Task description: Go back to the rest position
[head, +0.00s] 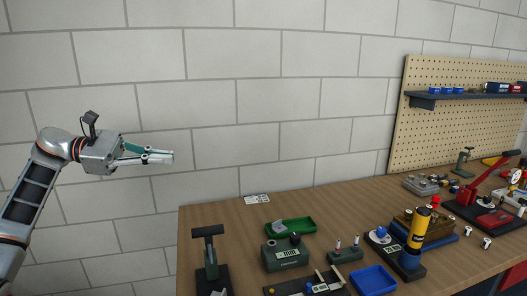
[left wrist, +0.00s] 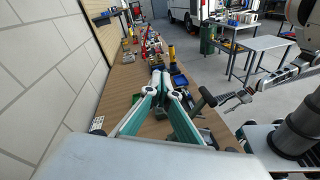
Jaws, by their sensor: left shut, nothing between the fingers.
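My left gripper (head: 170,157) is held out in front of the brick wall, higher in the picture than the workbench and left of it. Its fingers are together and empty. In the left wrist view its green-sided fingers (left wrist: 160,78) meet at the tips, with the bench beyond them. Also in the left wrist view, an arm comes in from the right edge and ends in what looks like my right gripper (left wrist: 236,100), beside the bench. It is too small to tell whether that one is open or shut. No right gripper shows in the head view.
The wooden workbench (head: 192,222) holds a dark stand (head: 208,250), a green tray (head: 306,224), a blue tray (head: 374,281), a yellow cylinder (head: 420,228) and a red lever press (head: 478,187). A pegboard (head: 440,130) hangs behind. Space around my left gripper is clear.

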